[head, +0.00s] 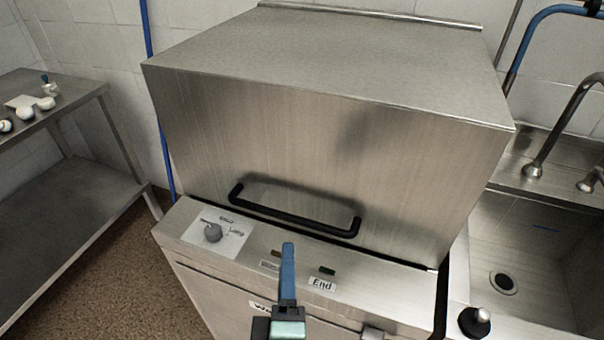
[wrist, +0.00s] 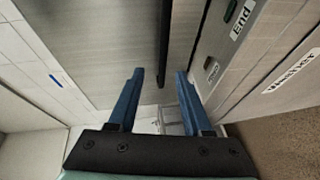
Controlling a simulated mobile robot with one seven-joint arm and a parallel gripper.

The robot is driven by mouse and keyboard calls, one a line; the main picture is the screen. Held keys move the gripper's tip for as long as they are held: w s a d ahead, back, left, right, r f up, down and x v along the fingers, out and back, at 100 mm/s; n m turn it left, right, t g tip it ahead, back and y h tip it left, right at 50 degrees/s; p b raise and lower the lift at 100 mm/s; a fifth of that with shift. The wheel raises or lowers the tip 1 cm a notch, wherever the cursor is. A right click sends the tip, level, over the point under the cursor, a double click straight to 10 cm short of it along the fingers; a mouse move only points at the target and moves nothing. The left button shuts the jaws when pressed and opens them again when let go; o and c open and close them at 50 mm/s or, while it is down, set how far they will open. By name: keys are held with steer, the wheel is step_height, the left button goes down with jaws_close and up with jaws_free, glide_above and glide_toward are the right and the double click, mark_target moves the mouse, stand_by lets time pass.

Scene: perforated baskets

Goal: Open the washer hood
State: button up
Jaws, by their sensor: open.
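The steel washer hood (head: 300,140) is down on the machine's base, and it also fills the left of the wrist view (wrist: 110,40). Its black bar handle (head: 295,220) runs along the lower front edge. My gripper (head: 288,248) has blue fingers and is just in front of and below the handle's middle. In the wrist view, my gripper (wrist: 159,73) is open, and the black handle (wrist: 163,45) appears between the two fingertips. Neither finger clearly touches it. I cannot tell how deep the bar is between them.
A sink (head: 535,255) with a tap is at the right. A steel table (head: 75,125) with small items stands at the left.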

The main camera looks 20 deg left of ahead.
mark_target(287, 220)
steer(key=x, duration=0.8)
steer(key=p+x, duration=0.1)
steer(key=x, duration=0.3)
steer(key=shift+w+a+f, duration=0.2)
steer(key=shift+w+f, duration=0.05)
steer(key=shift+f, duration=0.15)
steer(key=shift+c, duration=0.2)
jaws_close()
stand_by(0.9)
